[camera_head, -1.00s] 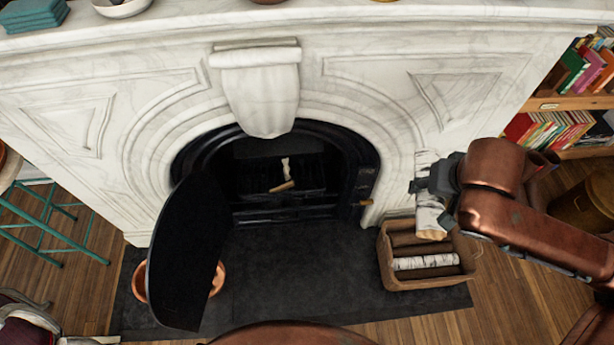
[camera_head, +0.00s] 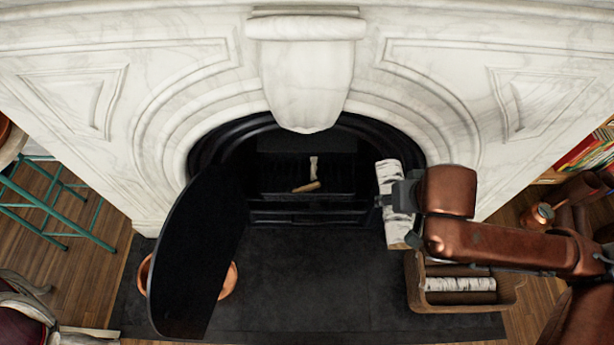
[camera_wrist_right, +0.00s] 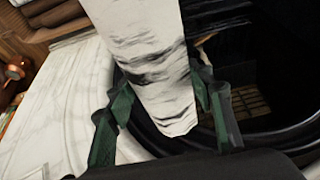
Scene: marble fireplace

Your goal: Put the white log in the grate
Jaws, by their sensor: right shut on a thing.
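A white birch log (camera_head: 389,180) is held upright-looking in my right gripper (camera_head: 398,196), to the right of the fireplace opening in the head view. In the right wrist view the same log (camera_wrist_right: 148,55) sits between the two green-sided fingers of my right gripper (camera_wrist_right: 160,115). The black grate (camera_head: 290,180) stands inside the arched fireplace. Two small pale pieces of wood (camera_head: 307,187) lie in it. The held log is apart from the grate, in front of the surround's right side. My left gripper is not in view.
A tall black curved panel (camera_head: 195,260) stands in front of the opening's left side, with a copper vessel (camera_head: 228,281) partly behind it. A basket (camera_head: 465,305) with another white log (camera_head: 460,284) sits at the right of the dark hearth (camera_head: 310,275). The middle hearth is clear.

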